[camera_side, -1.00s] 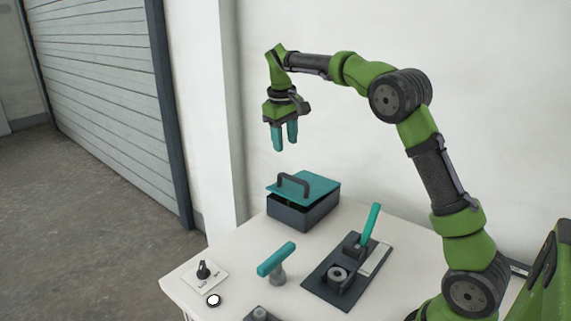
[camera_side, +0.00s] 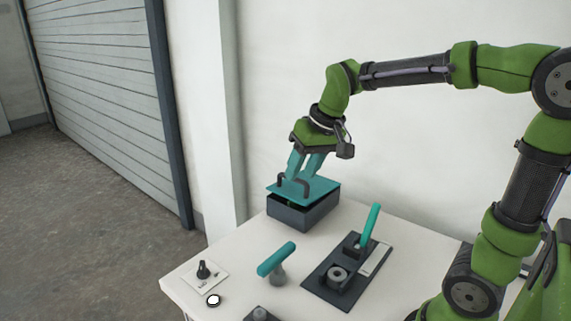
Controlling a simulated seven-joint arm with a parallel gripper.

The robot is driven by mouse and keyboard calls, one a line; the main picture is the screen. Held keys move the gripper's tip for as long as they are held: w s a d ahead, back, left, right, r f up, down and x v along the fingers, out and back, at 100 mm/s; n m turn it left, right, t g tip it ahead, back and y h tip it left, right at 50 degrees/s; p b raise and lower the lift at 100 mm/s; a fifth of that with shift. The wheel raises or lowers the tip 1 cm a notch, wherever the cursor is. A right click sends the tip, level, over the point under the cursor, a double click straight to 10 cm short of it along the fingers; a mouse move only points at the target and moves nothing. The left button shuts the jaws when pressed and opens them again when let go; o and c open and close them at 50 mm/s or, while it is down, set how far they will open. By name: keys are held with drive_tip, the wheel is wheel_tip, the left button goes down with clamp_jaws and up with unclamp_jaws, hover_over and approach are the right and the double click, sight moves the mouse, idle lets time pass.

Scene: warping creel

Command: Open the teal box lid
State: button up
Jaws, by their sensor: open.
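The box (camera_side: 302,215) is dark grey with a teal lid (camera_side: 322,187) and stands at the back of the white table. The lid sits on top, slightly tilted, with a narrow dark gap below its front edge. A dark arched handle (camera_side: 281,182) stands on the lid. My gripper (camera_side: 300,177) points down over the lid with its teal fingers open. The fingertips are at the handle and hide part of it. I cannot tell whether they touch it.
A dark plate (camera_side: 318,288) with an upright teal lever (camera_side: 370,223) is right of the box. A teal T-shaped handle (camera_side: 276,259) stands in front. A knob panel (camera_side: 205,275) and a white round button (camera_side: 213,300) are near the left edge. The white table (camera_side: 233,262) is bare between them.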

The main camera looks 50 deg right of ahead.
drive_tip(key=shift+s+a+f, duration=0.15)
drive_tip(key=shift+s+a, duration=0.35)
drive_tip(key=shift+s, duration=0.35)
drive_tip(key=shift+s+a+f, duration=0.15)
drive_tip(key=shift+s+a, duration=0.35)
drive_tip(key=shift+s, duration=0.3)
drive_tip(key=shift+c, duration=0.2)
drive_tip(key=shift+w+f, duration=0.1)
drive_tip(key=shift+f, duration=0.05)
drive_tip(key=shift+c, duration=1.3)
drive_tip(key=w+d+f+n+g, duration=0.1)
drive_tip(key=f, duration=0.1)
drive_tip(key=w+d+f+n+g+h, duration=0.1)
drive_tip(key=f+n, duration=0.1)
drive_tip(key=f, duration=0.1)
drive_tip(key=w+d+f+n+g+h, duration=0.1)
drive_tip(key=f, duration=0.2)
drive_tip(key=shift+w+n+g, duration=0.2)
drive_tip(key=shift+n+g, duration=0.1)
drive_tip(key=shift+g, duration=0.1)
clamp_jaws()
drive_tip(key=n+h, duration=1.7)
drive_tip(key=h, duration=0.1)
approach(293, 200)
wheel_tip(293, 200, up, 2)
drive_tip(key=shift+g, duration=0.3)
drive_tip(key=d, duration=0.3)
drive_tip(key=d+r, duration=0.1)
drive_tip(key=d, duration=0.6)
drive_tip(key=shift+w+r, duration=0.2)
